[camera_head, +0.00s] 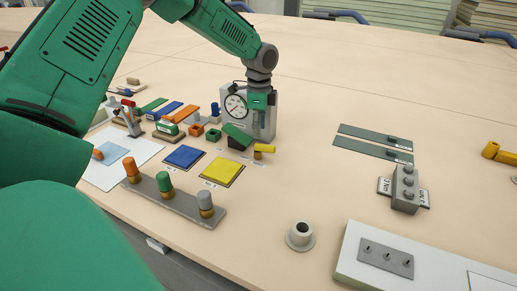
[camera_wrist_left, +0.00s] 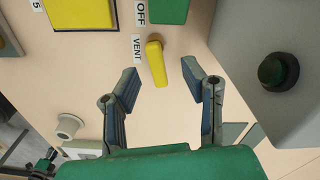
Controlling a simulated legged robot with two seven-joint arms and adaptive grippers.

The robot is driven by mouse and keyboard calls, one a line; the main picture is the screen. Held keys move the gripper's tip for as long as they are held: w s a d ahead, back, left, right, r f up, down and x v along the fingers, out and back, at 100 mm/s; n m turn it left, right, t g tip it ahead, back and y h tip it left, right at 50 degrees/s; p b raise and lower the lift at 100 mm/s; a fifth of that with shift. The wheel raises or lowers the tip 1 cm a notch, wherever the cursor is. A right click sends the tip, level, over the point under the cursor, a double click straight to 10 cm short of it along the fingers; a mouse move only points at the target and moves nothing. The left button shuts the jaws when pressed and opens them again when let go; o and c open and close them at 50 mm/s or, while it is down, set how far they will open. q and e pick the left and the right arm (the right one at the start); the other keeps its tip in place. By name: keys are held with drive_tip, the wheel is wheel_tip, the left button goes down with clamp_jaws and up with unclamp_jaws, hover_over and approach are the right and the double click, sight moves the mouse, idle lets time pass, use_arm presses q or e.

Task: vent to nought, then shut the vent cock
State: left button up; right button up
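The yellow vent cock handle (camera_head: 265,148) stands on the table in front of the grey gauge box (camera_head: 266,126). The round white gauge (camera_head: 236,107) has a dark needle; its reading is too small to tell. My left gripper (camera_head: 261,108) hangs beside the gauge, above and behind the handle. In the left wrist view the gripper (camera_wrist_left: 161,82) is open and empty. The yellow handle (camera_wrist_left: 155,62) appears beyond the gap between its fingertips, not gripped, beside a VENT label (camera_wrist_left: 137,48). An OFF label (camera_wrist_left: 140,13) lies farther up. My right gripper is out of view.
A tilted green block (camera_head: 237,134) stands close left of the handle. Yellow (camera_head: 221,172) and blue (camera_head: 184,156) pads lie nearer, with a row of coloured knobs (camera_head: 165,184) in front.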

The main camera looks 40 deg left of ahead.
sight(262, 145)
use_arm(q)
drive_tip(key=d+f+b, duration=0.1)
drive_tip(key=d+f, duration=0.2)
drive_tip(key=shift+f, duration=0.6)
drive_tip(key=a+f, duration=0.2)
drive_tip(key=shift+a, duration=0.65)
drive_tip(key=shift+d, duration=0.15)
drive_tip(key=shift+c, duration=0.5)
drive_tip(key=shift+d+r, duration=0.2)
drive_tip(key=shift+d, duration=0.15)
drive_tip(key=c, duration=0.6)
drive_tip(key=shift+w+d+r, duration=0.15)
drive_tip(key=shift+d+r, duration=0.15)
drive_tip(key=shift+d, duration=0.35)
clamp_jaws()
drive_tip(key=shift+a, duration=0.35)
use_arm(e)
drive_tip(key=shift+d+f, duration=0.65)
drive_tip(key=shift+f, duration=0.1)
